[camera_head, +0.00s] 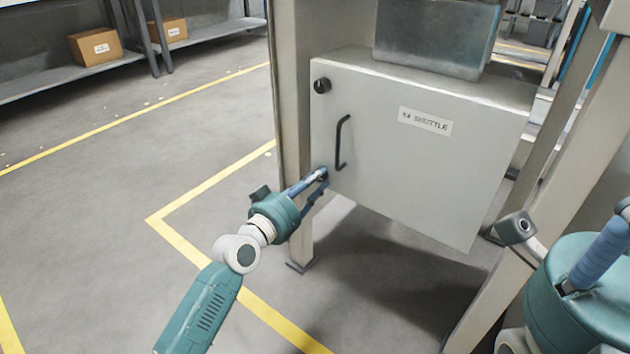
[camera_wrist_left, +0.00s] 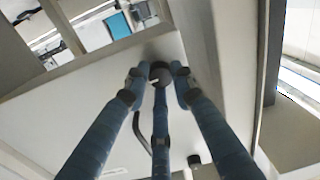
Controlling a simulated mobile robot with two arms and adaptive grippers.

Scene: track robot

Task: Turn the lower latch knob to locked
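The grey cabinet door (camera_head: 385,165) is closed and has a black bar handle (camera_head: 341,143). The black upper latch knob (camera_head: 322,85) is near its top left corner. My left gripper (camera_head: 322,173) is at the door's lower left corner, covering the lower latch knob in the head view. In the left wrist view, the dark lower latch knob (camera_wrist_left: 160,72) sits between the fingertips of my left gripper (camera_wrist_left: 160,80), which close around it and appear to touch it. Its pointer direction is unclear. My right gripper (camera_head: 602,250) is partly in view at the right edge, away from the cabinet.
Frame posts (camera_head: 295,130) stand at the cabinet's sides. A metal box (camera_head: 437,38) rests on top of it. A label (camera_head: 425,121) is on the door. Shelves with cardboard boxes (camera_head: 95,47) are at the back left. The floor to the left is clear.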

